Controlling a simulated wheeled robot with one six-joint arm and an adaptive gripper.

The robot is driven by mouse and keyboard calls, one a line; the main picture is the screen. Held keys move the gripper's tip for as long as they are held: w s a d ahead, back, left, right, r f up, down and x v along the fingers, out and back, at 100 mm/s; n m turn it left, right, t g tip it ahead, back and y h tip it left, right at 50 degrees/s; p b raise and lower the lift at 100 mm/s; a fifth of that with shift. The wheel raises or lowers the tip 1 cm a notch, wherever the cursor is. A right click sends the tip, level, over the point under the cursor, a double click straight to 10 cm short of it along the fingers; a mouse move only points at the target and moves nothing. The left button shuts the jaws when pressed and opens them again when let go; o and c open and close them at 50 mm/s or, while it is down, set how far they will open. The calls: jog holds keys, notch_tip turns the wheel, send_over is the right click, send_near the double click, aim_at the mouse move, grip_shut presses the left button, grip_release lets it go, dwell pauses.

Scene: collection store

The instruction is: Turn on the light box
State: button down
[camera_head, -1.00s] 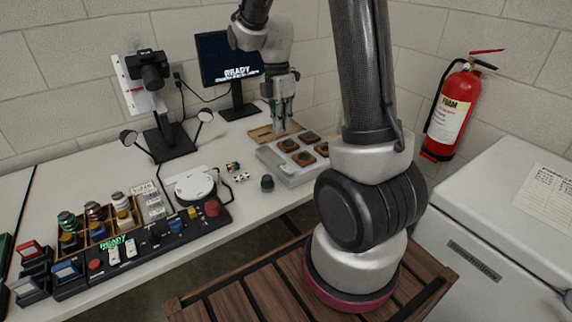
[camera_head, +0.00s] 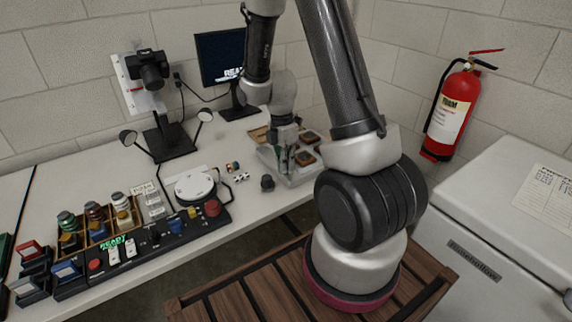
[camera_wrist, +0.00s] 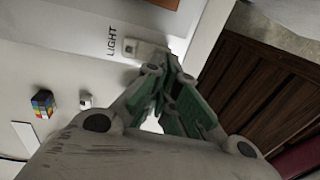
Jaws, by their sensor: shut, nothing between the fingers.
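The light box (camera_head: 270,160) is a low pale box on the table, with dark square pieces in brown frames on top. My gripper (camera_head: 284,170) is over its near left part and hides some of it. In the wrist view, the word LIGHT is printed on the pale box top (camera_wrist: 75,25), beside a small white switch (camera_wrist: 140,48). My gripper (camera_wrist: 170,68) is shut and empty, its green-padded fingers pointing close to the switch. I cannot tell whether they touch. The switch's far side is partly hidden by the fingertips.
A control panel (camera_head: 140,250), a monitor (camera_head: 221,60) and a camera stand (camera_head: 170,141) are further left. The table's front edge is near.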

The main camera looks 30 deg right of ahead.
jog(key=shift+s+f, duration=0.25)
jog(key=shift+f, duration=0.15)
jog(key=shift+w, duration=0.15)
jog(key=shift+w+r, duration=0.3)
jog(key=shift+w, duration=0.35)
jog(key=shift+r, duration=0.1)
jog(key=shift+r, duration=0.3)
notch_tip(320, 180, up, 13)
jog(key=s, duration=0.2)
